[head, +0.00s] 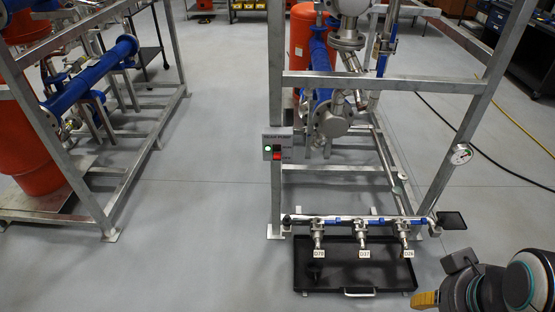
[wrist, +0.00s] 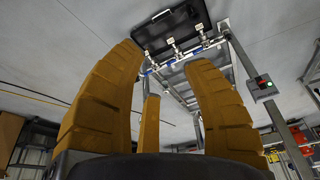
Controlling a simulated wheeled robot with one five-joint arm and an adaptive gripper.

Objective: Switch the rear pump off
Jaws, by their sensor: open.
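The rear pump switch box (head: 277,146) is a grey panel on the left front post of the right-hand skid, with a label that seems to read "REAR PUMP". It has a lit green lamp (head: 268,148) on the left and a red switch part (head: 277,154) on the right.
A black drip tray (head: 350,277) lies below three tagged valves (head: 363,238) on a pipe. A round gauge (head: 461,154) hangs on the right post. Another skid (head: 160,130) stands at the left. The floor (head: 200,240) between the skids is clear.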

